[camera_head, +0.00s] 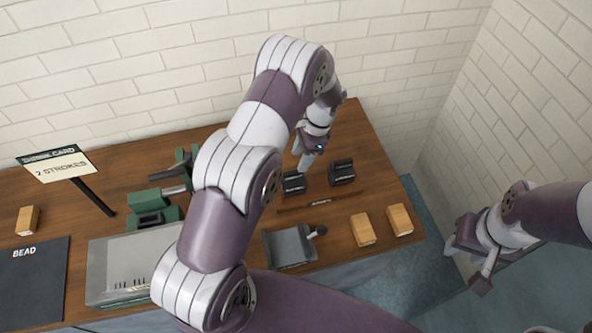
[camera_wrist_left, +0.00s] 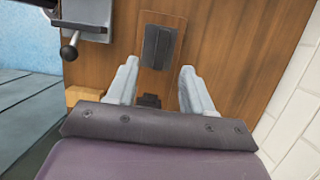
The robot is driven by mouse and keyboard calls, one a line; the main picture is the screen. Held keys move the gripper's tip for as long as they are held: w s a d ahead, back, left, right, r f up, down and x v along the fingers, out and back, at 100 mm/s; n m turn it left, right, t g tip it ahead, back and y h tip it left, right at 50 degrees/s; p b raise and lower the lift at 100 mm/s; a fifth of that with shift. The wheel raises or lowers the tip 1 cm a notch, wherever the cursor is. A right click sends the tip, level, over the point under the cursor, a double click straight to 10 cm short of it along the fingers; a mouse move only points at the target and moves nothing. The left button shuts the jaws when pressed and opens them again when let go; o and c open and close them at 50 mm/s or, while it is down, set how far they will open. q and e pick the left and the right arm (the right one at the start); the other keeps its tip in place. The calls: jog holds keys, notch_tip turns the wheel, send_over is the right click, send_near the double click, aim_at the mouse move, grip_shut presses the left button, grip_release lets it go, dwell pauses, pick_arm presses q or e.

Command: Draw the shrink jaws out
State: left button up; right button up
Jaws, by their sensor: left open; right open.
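Two dark blocks stand side by side at the right of the bench: a left block (camera_head: 293,184) with small pale lettering on its front, too small to read, and a right block (camera_head: 342,172). I cannot tell from the lettering which are the shrink jaws. My left gripper (camera_head: 304,163) is open just behind and above the left block, its fingers pointing down. In the left wrist view a dark block (camera_wrist_left: 158,47) lies ahead of the spread, empty fingers (camera_wrist_left: 157,85), and another dark piece (camera_wrist_left: 150,100) shows between them. My right gripper (camera_head: 477,268) is open and empty, off the bench's right end.
A green machine (camera_head: 158,205) stands behind a grey-topped box (camera_head: 125,262). A card (camera_head: 57,164) reads "2 STROKES". A grey vise-like tool (camera_head: 288,247) and two wooden blocks (camera_head: 363,229) (camera_head: 400,219) line the front edge. A thin strip (camera_head: 318,202) lies before the dark blocks.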

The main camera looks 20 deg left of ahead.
pick_arm(q)
jog(key=p+v, duration=0.2)
jog(key=v, duration=0.4)
jog(key=shift+r, duration=0.1)
dwell(0.5)
jog(key=s+d+r+n+t+h+b, duration=0.1)
jog(key=s+n+b, duration=0.5)
jog(key=s, duration=1.4)
jog(key=shift+r+n+t+h+b, duration=0.4)
jog(key=shift+r+n+t+h, duration=0.4)
jog(key=shift+r+n+t, duration=1.05)
